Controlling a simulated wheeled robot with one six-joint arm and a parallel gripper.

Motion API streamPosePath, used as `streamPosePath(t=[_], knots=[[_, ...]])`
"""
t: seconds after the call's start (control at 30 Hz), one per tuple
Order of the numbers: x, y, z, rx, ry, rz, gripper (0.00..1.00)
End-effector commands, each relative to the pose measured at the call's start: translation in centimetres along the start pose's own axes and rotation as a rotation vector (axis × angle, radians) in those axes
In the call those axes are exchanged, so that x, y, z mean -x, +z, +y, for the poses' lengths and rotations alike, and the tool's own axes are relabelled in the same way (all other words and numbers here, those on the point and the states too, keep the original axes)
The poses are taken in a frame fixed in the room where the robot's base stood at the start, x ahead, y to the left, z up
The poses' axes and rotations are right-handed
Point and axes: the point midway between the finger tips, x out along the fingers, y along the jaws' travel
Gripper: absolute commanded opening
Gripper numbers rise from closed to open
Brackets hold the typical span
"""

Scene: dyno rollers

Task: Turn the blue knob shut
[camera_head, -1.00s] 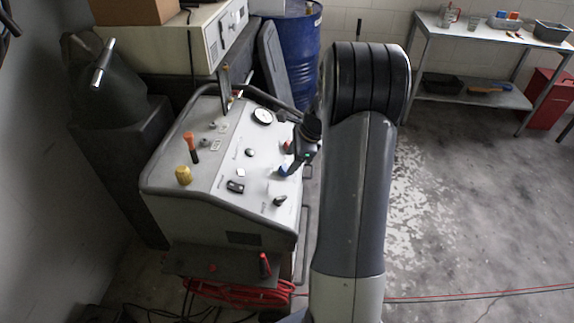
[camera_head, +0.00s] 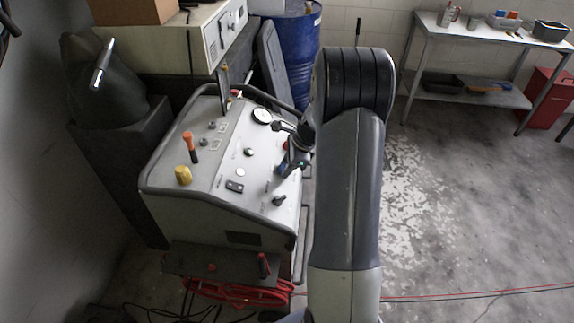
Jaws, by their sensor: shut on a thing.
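The blue knob (camera_head: 282,169) is on the right side of the grey control panel (camera_head: 222,160), mostly hidden by my gripper. My gripper (camera_head: 288,167) is at the knob and shut on it, reaching in from the right. My arm link stands in front and hides part of the wrist. The knob's exact angle cannot be told.
The panel also carries an orange-handled lever (camera_head: 188,142), a yellow knob (camera_head: 183,175), a round gauge (camera_head: 262,115), a black switch (camera_head: 234,187) and a black knob (camera_head: 279,200). A blue drum (camera_head: 292,50) stands behind. The floor to the right is open.

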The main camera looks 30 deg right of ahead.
Motion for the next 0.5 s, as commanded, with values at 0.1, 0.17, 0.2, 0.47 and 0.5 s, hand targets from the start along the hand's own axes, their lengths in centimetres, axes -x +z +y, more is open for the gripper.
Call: streamPosePath(t=[0.1,0.17,0.2,0.47,0.5], knots=[[0.02,0.0,-0.01,0.0,0.0,0.0,0.15],[0.02,0.0,-0.01,0.0,0.0,0.0,0.11],[0.02,0.0,-0.01,0.0,0.0,0.0,0.11],[-0.11,-0.07,0.02,0.039,-0.005,-0.002,0.11],[-0.14,-0.09,0.03,0.053,-0.006,-0.002,0.11]])
